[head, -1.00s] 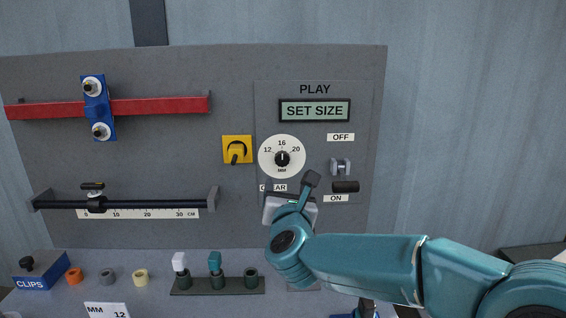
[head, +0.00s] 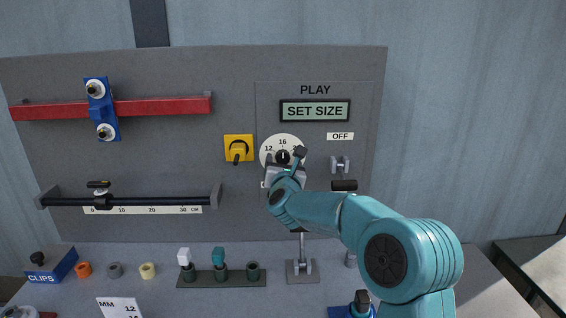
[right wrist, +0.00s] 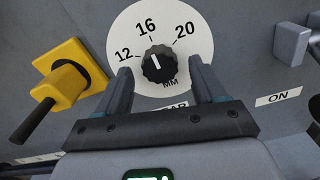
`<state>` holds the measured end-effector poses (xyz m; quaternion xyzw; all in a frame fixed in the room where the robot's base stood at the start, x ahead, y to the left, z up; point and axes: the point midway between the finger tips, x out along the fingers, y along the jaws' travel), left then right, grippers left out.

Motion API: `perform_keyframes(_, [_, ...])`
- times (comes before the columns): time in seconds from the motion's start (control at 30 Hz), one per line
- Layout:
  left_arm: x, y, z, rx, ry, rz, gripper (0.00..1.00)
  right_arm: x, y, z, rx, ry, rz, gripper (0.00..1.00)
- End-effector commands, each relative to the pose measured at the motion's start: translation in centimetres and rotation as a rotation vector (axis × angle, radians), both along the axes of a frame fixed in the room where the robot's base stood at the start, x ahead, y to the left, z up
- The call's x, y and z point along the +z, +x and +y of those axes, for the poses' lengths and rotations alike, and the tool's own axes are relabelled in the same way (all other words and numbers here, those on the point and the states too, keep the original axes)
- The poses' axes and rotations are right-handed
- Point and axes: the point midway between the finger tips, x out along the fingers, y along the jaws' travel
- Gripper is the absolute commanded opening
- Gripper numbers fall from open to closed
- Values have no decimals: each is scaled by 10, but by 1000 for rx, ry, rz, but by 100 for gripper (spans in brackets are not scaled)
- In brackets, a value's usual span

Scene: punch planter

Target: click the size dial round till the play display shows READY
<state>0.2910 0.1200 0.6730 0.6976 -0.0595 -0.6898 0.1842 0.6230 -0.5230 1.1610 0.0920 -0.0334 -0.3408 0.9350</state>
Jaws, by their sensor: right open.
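The size dial is a white disc (head: 270,148) marked 12, 16 and 20 MM with a black knob; my arm covers its lower part in the head view. In the right wrist view the black knob (right wrist: 159,64) has its white line near 16. The play display (head: 315,111) reads SET SIZE. My right gripper (right wrist: 165,85) is open, with its two fingers just below and either side of the knob, not closed on it. In the head view the right gripper (head: 286,166) is in front of the dial. My left gripper is not in view.
A yellow rotary switch (head: 239,149) sits left of the dial. An OFF/ON lever (head: 343,185) is to its right. A red rail (head: 160,107) and a black scale rail (head: 150,201) cross the panel. Pegs and rings stand on the bench below.

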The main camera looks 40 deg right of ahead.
Motion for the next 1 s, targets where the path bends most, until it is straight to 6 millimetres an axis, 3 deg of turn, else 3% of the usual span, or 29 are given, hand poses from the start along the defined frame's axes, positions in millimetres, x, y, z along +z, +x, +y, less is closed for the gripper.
perform_keyframes(0.07, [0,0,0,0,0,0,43,0,0,0,0,0,0,69])
perform_keyframes(0.1, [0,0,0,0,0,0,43,0,0,0,0,0,0,63])
perform_keyframes(0.27, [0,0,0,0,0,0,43,0,0,0,0,0,0,13])
perform_keyframes(0.67, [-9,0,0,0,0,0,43,-2,-1,0,0,-46,39,13])
perform_keyframes(1.0, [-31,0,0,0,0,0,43,-4,-1,0,0,-244,205,13])
